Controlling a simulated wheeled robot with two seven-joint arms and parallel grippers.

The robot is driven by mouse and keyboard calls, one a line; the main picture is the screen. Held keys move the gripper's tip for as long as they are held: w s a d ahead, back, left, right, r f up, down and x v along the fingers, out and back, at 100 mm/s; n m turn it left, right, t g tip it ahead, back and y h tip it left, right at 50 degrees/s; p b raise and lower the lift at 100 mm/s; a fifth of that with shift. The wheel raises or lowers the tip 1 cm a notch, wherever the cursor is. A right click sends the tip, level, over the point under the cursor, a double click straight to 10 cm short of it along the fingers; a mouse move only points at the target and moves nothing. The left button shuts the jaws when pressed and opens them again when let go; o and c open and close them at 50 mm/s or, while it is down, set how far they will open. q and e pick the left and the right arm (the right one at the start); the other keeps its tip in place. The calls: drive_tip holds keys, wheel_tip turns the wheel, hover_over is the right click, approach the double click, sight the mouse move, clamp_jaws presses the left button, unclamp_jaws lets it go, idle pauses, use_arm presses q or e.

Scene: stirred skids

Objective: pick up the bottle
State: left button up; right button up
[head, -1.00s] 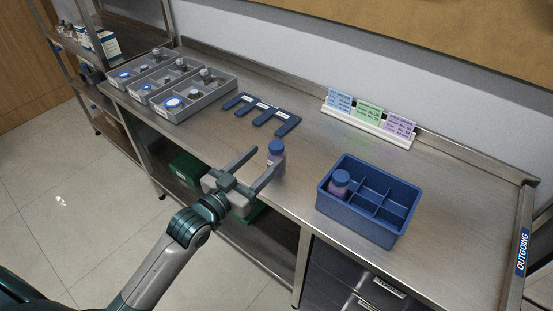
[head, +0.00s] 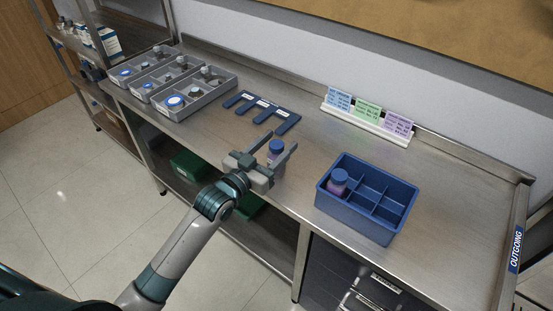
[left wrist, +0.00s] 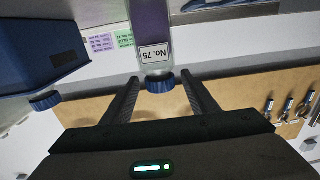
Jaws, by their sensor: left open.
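A bottle (head: 275,152) with a blue cap and purplish body stands upright on the steel bench near its front edge. My left gripper (head: 277,147) is open, with one finger on each side of the bottle. In the left wrist view, which is upside down, the bottle (left wrist: 152,25) shows a white label reading "No. 75", and its blue cap lies between the tips of the open left gripper (left wrist: 160,79). I cannot tell whether either finger touches it. My right gripper is not in view.
A blue divided crate (head: 352,216) to the right holds a similar bottle (head: 338,183) in one compartment. A dark blue slotted plate (head: 262,110), grey trays (head: 205,102) and a card holder (head: 366,127) stand further back. The bench between plate and crate is clear.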

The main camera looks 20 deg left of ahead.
use_arm(q)
drive_tip(key=p+x, duration=0.1)
drive_tip(key=x, duration=0.3)
idle(0.4)
clamp_jaws()
